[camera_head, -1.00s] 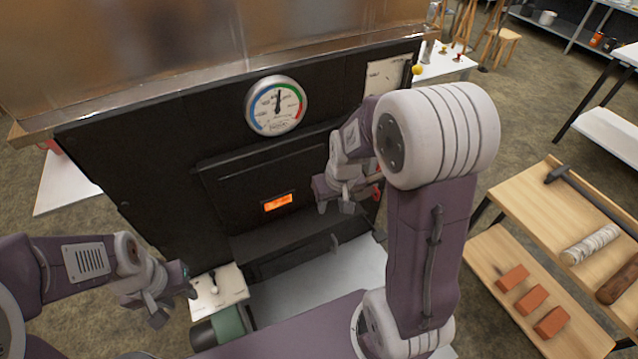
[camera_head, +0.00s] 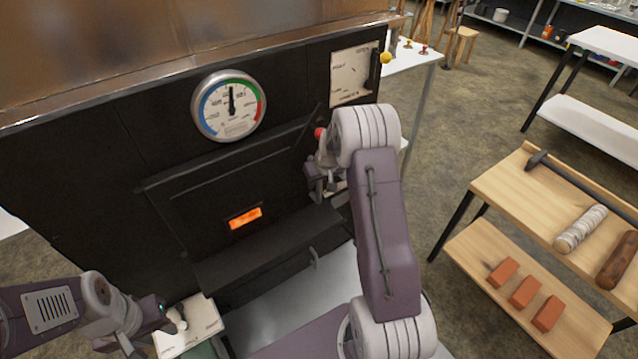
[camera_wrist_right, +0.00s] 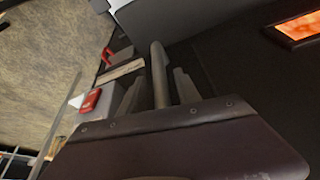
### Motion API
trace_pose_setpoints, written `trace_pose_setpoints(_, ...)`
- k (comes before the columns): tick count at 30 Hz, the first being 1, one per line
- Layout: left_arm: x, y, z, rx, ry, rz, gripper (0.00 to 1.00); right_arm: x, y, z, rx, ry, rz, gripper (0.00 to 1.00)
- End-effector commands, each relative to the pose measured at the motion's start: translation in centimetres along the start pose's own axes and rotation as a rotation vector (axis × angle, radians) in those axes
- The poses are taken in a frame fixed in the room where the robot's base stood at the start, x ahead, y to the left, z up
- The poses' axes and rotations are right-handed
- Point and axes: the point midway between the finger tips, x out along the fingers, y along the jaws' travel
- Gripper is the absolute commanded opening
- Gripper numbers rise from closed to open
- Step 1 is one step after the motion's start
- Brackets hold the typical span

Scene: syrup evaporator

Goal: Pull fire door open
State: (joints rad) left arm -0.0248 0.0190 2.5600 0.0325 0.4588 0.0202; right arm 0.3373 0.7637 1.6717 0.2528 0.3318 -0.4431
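The fire door (camera_head: 215,185) is a black panel with a glowing orange window (camera_head: 245,218) in the stove front; it looks closed. My right gripper (camera_head: 318,190) is at the door's right side, partly hidden by my forearm. In the right wrist view, a grey bar (camera_wrist_right: 159,75), seemingly the door's handle, stands between the two fingers of the right gripper (camera_wrist_right: 160,90). Gaps show on both sides of the bar, so the fingers are apart around it. The window also shows there (camera_wrist_right: 298,27). My left gripper (camera_head: 130,345) is low at the left, its fingers unclear.
A round gauge (camera_head: 228,106) is above the door. A lever plate (camera_head: 352,78) with a yellow knob is at upper right. A red knob (camera_head: 320,133) is beside my right wrist. A white lever plate (camera_head: 190,328) is near my left gripper. A wooden shelf (camera_head: 500,205) stands at right.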

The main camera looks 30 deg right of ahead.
Motion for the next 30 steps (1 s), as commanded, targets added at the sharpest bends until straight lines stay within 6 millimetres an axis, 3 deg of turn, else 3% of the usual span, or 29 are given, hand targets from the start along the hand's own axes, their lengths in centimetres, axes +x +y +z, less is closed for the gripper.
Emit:
trace_pose_setpoints(8,0.03,0.00,0.00,0.000,0.000,0.000,0.36,0.32,-0.02,-0.03,0.000,0.001,0.000,0.40)
trace_pose_setpoints(12,0.03,0.00,0.00,0.000,0.000,0.000,0.36,0.31,-0.01,-0.03,0.000,0.001,0.000,0.03)
trace_pose_setpoints(13,0.03,0.00,0.00,0.000,0.000,0.000,0.36,0.30,-0.01,-0.02,0.000,0.001,0.000,0.00)
trace_pose_setpoints(30,0.03,0.00,0.00,0.000,0.000,0.000,0.36,0.28,-0.01,-0.02,0.001,0.000,0.000,0.00)
